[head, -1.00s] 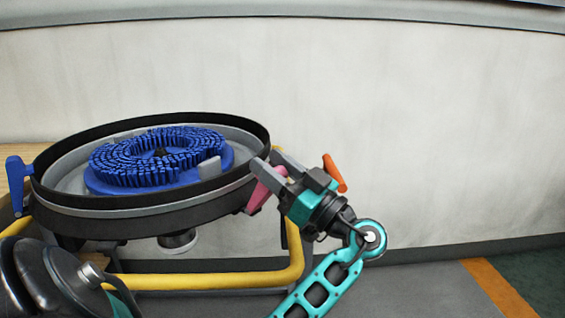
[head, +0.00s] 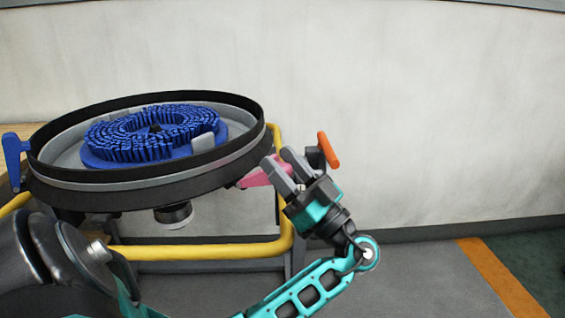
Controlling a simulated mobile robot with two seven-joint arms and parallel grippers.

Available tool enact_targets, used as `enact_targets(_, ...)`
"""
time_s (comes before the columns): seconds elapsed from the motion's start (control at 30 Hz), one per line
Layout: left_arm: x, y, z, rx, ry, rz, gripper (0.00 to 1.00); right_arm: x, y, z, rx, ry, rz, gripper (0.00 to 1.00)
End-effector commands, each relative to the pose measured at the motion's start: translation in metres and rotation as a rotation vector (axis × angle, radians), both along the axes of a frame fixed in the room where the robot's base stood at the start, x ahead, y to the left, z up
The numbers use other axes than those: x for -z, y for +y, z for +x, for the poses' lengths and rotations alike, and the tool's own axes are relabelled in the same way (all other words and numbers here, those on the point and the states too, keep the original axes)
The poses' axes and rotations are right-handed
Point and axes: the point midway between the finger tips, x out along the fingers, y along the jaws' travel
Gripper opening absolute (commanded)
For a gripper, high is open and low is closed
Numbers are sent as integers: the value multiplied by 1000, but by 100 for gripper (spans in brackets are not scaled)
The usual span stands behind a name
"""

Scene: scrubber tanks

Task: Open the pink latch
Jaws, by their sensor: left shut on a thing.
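The pink latch (head: 254,178) is at the right side of the round black-rimmed tank (head: 140,190), just below the rim. It sticks out to the right from the tank, lying nearly level. My left gripper (head: 281,164) is at its outer end, with its grey fingers shut on it. The fingers hide part of the latch. My right gripper is not in view.
A blue brush disc (head: 105,160) lies in the tank. A blue lever (head: 14,160) is on the tank's left side. An orange handle (head: 328,150) stands close behind my gripper. A yellow tube frame (head: 215,251) runs below. The floor at right is clear.

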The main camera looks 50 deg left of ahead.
Motion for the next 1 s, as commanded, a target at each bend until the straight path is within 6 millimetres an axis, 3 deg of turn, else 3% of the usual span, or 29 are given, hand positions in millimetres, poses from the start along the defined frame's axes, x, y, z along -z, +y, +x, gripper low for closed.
enact_targets(0.3, -1, -2, 1, 4, 1, 7, 0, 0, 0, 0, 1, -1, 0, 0)
enact_targets(0.33, -1, -2, 1, 4, 0, 6, 47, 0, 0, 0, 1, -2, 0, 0)
enact_targets(0.53, 0, -1, 0, 1, 0, 4, 66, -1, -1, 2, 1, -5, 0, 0)
enact_targets(0.83, 2, -3, 1, 0, 2, 2, 66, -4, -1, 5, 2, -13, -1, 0)
enact_targets(1.0, 16, -21, 4, 2, 4, 0, 66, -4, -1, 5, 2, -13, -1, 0)
